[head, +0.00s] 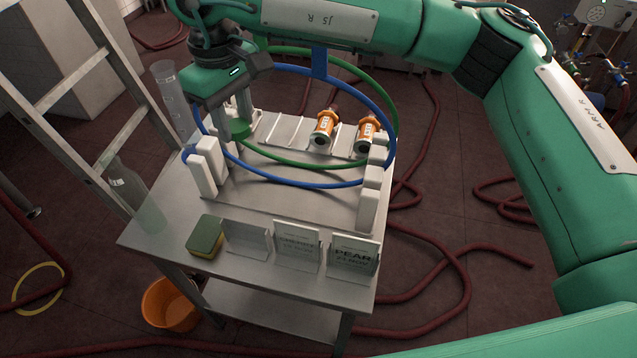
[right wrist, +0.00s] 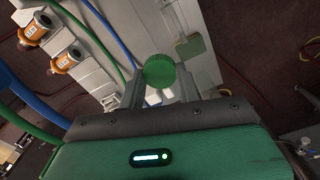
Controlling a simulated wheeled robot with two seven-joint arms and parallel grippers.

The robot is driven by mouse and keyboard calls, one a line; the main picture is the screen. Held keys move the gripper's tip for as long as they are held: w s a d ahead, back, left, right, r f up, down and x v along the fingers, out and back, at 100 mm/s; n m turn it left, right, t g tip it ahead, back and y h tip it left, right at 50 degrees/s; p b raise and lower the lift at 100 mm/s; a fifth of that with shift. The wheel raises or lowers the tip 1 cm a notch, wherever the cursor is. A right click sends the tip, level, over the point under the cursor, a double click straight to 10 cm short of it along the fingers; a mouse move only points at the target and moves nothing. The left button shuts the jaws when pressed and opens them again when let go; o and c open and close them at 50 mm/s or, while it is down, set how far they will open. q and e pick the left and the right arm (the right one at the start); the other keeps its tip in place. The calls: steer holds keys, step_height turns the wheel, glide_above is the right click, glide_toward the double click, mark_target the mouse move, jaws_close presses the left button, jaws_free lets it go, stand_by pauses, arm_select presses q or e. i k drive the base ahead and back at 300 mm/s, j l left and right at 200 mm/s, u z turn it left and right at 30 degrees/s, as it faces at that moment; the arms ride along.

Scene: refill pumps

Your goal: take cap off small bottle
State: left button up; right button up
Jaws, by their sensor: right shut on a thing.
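My right gripper (head: 237,121) points down over the back left of the steel table. It is shut on a round green cap (head: 239,129). The cap shows between the two fingers (right wrist: 160,84) in the right wrist view, as a flat green disc (right wrist: 160,70). I cannot tell whether a bottle is under the cap. Two small orange bottles (head: 324,128) (head: 368,132) with white labels lie tilted on the rack, to the right of the gripper; they also show in the right wrist view (right wrist: 36,27). My left gripper is not in view.
The steel table (head: 180,226) carries a clear bottle (head: 128,187), a tall clear cylinder (head: 171,95), a green and yellow sponge (head: 206,236) and label stands (head: 353,259). A blue hose (head: 300,181) and a green hose (head: 307,166) loop over the rack. A ladder (head: 82,90) stands left.

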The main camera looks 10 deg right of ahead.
mark_target(126, 185)
steer(key=z, duration=0.4)
steer(key=k+j+z, duration=0.1)
steer(key=z, duration=0.7)
steer(key=k+z, duration=0.15)
steer(key=z, duration=0.65)
steer(key=k+z, duration=0.15)
steer(key=z, duration=0.25)
steer(key=k+z, duration=0.1)
steer(key=z, duration=0.3)
steer(key=k+z, duration=0.1)
steer(key=z, duration=0.3)
steer(key=k+z, duration=0.1)
steer(key=z, duration=0.25)
steer(key=k+j+z, duration=0.1)
steer(key=z, duration=0.3)
steer(key=u, duration=0.6)
steer(key=k+j+u, duration=0.1)
steer(key=u, duration=0.55)
steer(key=j+u, duration=0.1)
steer(key=u, duration=0.5)
steer(key=j+u, duration=0.1)
steer(key=u, duration=0.55)
steer(key=j+u, duration=0.1)
steer(key=u, duration=0.5)
steer(key=j+u, duration=0.1)
steer(key=u, duration=1.15)
steer(key=i+j+u, duration=0.1)
steer(key=u, duration=0.5)
